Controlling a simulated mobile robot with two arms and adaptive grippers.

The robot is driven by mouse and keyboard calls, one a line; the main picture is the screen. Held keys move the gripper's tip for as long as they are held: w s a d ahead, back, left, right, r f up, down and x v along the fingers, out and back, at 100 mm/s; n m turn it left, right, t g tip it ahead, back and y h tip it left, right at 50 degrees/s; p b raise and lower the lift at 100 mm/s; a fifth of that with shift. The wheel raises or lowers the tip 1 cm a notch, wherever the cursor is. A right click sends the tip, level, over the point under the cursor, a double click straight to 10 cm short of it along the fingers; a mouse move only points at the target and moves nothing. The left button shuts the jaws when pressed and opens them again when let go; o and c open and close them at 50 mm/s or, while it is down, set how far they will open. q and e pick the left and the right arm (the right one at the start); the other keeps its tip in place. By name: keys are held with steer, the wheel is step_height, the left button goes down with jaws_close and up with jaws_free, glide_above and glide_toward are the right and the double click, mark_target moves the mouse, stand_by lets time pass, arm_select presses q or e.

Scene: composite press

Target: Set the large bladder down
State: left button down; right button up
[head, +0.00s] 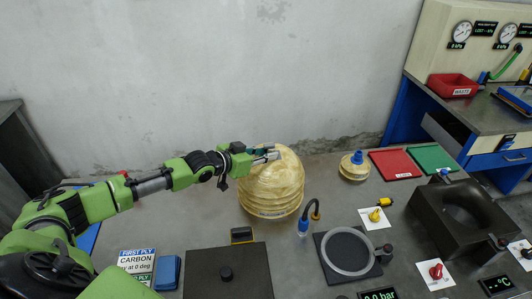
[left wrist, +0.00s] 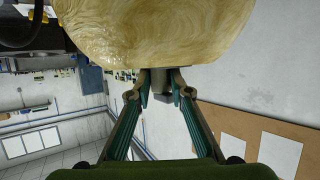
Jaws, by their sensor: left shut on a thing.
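The large bladder (head: 272,187) is a cream-yellow, ribbed, rounded body. In the head view it stands upright at the middle of the grey table; I cannot tell whether its base touches the top. My left gripper (head: 268,155) reaches in from the left and is shut at the bladder's upper part. In the left wrist view the bladder (left wrist: 155,30) fills the top middle, and the fingers (left wrist: 162,82) close on a small grey part at its edge. My right gripper is not in view.
A smaller bladder (head: 354,166) with a blue cap stands to the right. Near it are a red mat (head: 395,164), a green mat (head: 432,158) and a dark mould block (head: 465,215). A short hose (head: 304,224), a round-framed plate (head: 347,252) and a dark plate (head: 228,272) lie in front.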

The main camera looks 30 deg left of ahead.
arm_select(q)
steer(key=shift+r, duration=0.1)
steer(key=c, duration=1.8)
jaws_free()
steer(key=shift+c, duration=0.2)
steer(key=shift+s, duration=0.35)
steer(key=v, duration=1.1)
steer(key=shift+s+b, duration=0.2)
steer(key=shift+b, duration=0.25)
